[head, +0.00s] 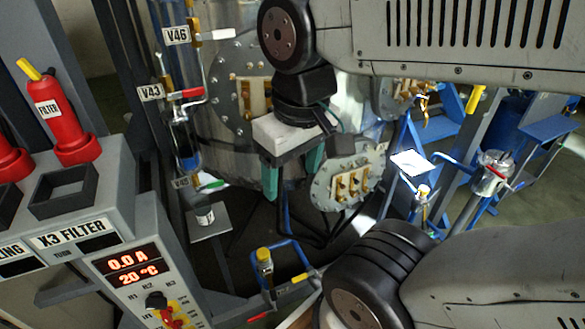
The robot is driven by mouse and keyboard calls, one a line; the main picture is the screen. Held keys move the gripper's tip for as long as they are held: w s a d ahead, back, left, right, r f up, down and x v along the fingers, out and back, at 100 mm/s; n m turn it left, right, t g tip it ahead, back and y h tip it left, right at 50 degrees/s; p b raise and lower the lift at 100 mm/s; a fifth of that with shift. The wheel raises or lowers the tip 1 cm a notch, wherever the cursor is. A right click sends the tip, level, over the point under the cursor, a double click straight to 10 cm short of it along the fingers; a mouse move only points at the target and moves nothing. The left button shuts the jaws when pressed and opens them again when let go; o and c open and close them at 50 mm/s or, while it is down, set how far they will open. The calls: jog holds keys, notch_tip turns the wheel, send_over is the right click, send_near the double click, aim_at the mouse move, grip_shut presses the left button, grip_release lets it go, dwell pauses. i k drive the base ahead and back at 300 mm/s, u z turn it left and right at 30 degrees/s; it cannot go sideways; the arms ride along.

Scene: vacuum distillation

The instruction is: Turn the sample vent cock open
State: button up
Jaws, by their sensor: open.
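No label in view reads sample vent, so I cannot tell for certain which cock it is. On the vertical pipework left of the steel vessel, cock V46 (215,35) has a white handle pointing right. A dark-filled glass tube (184,140) sits between V43 and V45. My gripper (292,182) is open and empty, its teal fingers pointing down, right of these cocks in the picture.
The steel vessel (222,150) with bolted flanges stands behind my gripper. A grey console (110,225) with red filter bottles (65,125) fills the left. Blue frames and more valves (490,175) stand at right. A yellow-capped fitting (264,258) is low in the middle.

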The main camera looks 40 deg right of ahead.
aim_at(221, 34)
jog(key=z, duration=1.2)
jog(key=k, duration=0.8)
jog(key=u, duration=1.15)
jog(key=i, duration=0.45)
